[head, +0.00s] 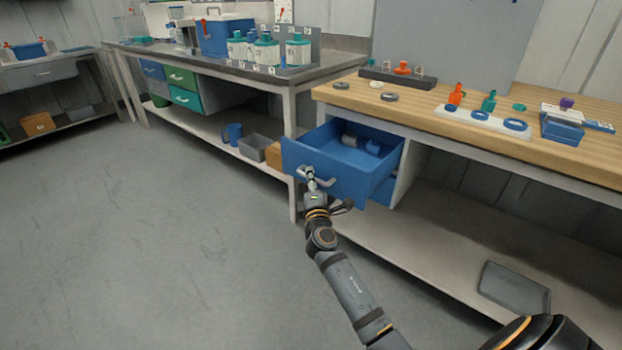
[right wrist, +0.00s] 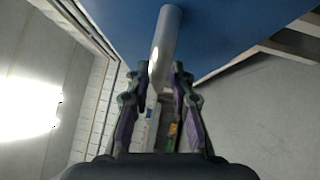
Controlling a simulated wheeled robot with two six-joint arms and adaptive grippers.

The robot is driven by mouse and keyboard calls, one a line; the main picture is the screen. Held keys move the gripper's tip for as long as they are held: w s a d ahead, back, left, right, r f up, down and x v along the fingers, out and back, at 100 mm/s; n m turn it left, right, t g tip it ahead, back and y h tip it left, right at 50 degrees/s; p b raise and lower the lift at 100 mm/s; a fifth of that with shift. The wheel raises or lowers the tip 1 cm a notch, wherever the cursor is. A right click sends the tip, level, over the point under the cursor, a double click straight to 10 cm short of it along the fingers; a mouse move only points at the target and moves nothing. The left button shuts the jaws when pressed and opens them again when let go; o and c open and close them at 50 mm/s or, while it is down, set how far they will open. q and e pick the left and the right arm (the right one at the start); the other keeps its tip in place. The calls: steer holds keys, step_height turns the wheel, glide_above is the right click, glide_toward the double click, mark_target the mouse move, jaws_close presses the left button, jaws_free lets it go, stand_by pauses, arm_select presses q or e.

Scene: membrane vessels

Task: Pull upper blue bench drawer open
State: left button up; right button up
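The upper blue drawer (head: 330,172) of the wooden-topped bench stands well out from its cabinet, with its inside showing. Grey and blue cylindrical items (head: 360,143) lie in it. Its pale bar handle (head: 325,181) is on the front face. My right gripper (head: 313,186) is at this handle. In the right wrist view the handle (right wrist: 164,45) runs between the two fingertips (right wrist: 162,72), which appear to press on it from both sides, below the blue drawer front (right wrist: 215,30). My left gripper is out of view.
The wooden bench top (head: 450,112) carries rings, bottles and a blue box (head: 561,131). A grey tray (head: 514,288) lies on the lower shelf. A metal bench (head: 330,67) with drawers stands to the left. The grey floor (head: 150,240) before the drawer is clear.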

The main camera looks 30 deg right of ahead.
steer(key=shift+o, duration=0.7)
steer(key=v, duration=1.2)
steer(key=shift+d, duration=0.1)
